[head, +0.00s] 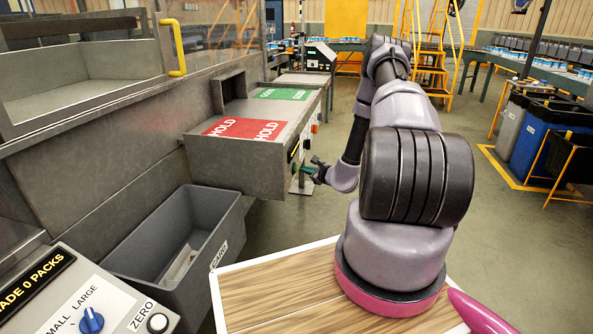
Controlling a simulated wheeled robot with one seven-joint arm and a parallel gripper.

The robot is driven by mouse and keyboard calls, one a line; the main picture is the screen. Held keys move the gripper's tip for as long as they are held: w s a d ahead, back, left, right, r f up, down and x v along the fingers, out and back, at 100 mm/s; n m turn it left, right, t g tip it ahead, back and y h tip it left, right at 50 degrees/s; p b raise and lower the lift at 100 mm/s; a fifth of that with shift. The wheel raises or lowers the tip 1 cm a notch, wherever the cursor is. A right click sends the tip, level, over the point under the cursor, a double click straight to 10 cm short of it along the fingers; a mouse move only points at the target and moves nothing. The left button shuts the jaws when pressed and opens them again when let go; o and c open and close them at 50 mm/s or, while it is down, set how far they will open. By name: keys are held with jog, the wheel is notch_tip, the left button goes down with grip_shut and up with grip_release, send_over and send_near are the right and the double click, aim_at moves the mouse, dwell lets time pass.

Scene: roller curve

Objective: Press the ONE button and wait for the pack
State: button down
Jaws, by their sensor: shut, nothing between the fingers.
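My gripper (317,166) is small and partly hidden at the end of my arm. It is shut and empty, beside the right-hand face of a grey counter (240,180). I cannot tell whether the gripper touches the face. The counter top has a red HOLD panel (246,129) and a green panel (283,94); no pack shows on either.
A grey bin (228,225) below the counter holds a pale flat item (180,262). At lower left a control panel (110,300) has a blue knob (91,320) and a ZERO button (157,322). The floor between is clear.

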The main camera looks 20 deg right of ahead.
jog(key=shift+w+a, duration=0.25)
jog(key=shift+a, duration=0.1)
